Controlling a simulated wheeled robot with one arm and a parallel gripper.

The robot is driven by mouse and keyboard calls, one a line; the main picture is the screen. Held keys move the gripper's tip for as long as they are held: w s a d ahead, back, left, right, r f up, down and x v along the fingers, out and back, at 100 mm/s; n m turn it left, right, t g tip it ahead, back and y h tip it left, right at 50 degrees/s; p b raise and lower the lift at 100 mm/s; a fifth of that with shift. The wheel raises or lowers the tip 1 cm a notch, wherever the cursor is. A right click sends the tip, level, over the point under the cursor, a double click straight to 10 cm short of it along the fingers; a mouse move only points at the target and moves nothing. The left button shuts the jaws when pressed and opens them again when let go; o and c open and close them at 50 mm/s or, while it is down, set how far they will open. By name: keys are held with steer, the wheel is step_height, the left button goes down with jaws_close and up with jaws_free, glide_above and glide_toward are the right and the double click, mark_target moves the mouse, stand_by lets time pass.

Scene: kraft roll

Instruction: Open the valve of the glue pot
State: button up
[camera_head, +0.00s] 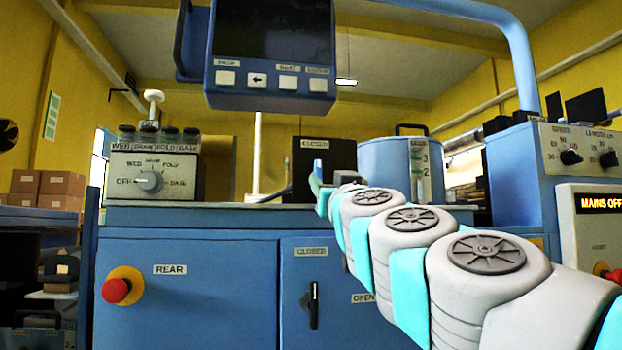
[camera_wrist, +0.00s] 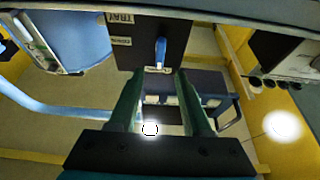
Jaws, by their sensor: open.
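A blue cylindrical pot (camera_head: 384,168) with a level strip marked 2 and 3 stands on the cabinet top, behind my arm; it also shows at upper left in the wrist view (camera_wrist: 78,38). Left of it is a dark panel (camera_head: 337,158) with a CLOSED label. In the wrist view a dark panel (camera_wrist: 138,60) carries a TRAY label and a blue lever (camera_wrist: 161,50). My gripper (camera_wrist: 160,74) is open, with its green fingers either side of the lever's line. I cannot tell whether the lever lies between the fingertips or beyond them.
A blue console (camera_head: 270,60) hangs above. A selector box (camera_head: 150,175) with several jars stands at left. The cabinet front has a red REAR knob (camera_head: 116,290) and a black handle (camera_head: 314,305) near CLOSED and OPEN labels. A MAINS OFF display (camera_head: 600,202) is at right.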

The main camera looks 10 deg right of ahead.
mark_target(319, 171)
steer(key=shift+p+x, duration=0.75)
steer(key=shift+x, duration=3.05)
steer(key=shift+r, duration=0.1)
jaws_close()
